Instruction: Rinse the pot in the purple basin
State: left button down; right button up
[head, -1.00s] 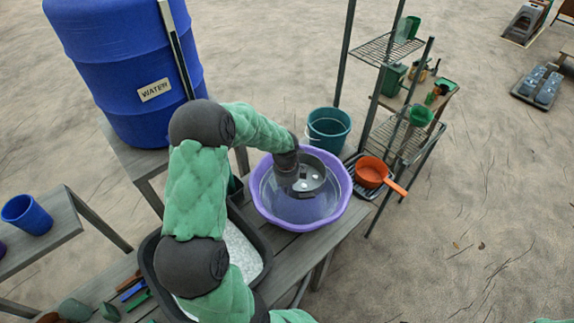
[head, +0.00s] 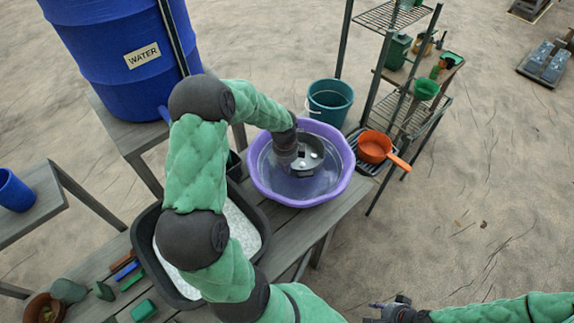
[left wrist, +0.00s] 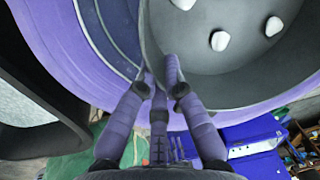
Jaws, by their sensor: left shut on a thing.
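The purple basin (head: 347,178) stands on the grey table and holds water. A dark grey pot (head: 320,152) with several white lumps inside sits in the basin, toward its back; how deep it sits is hard to tell. My left gripper (head: 293,163) reaches down into the basin and is shut on the pot's rim. In the left wrist view its fingers (left wrist: 160,80) close on the wall of the pot (left wrist: 235,75), beside the basin (left wrist: 40,50). My right gripper (head: 385,308) is at the bottom right, away from the basin, and partly cut off.
A black tub (head: 148,238) with whitish contents stands left of the basin. A blue water barrel (head: 95,60) is at the back left. A teal bucket (head: 331,98), an orange pan (head: 375,147) and a metal shelf rack (head: 362,100) stand behind and right. Sandy ground lies open at right.

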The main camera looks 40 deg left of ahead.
pick_arm(q)
notch_tip(320, 180, down, 9)
jog(key=b, duration=0.7)
jog(key=shift+f, duration=0.15)
jog(key=shift+f+b, duration=0.45)
jog(key=shift+f, duration=0.1)
jog(key=shift+r+p, duration=0.2)
jog(key=shift+p, duration=0.15)
dwell(0.4)
jog(key=shift+a, duration=0.1)
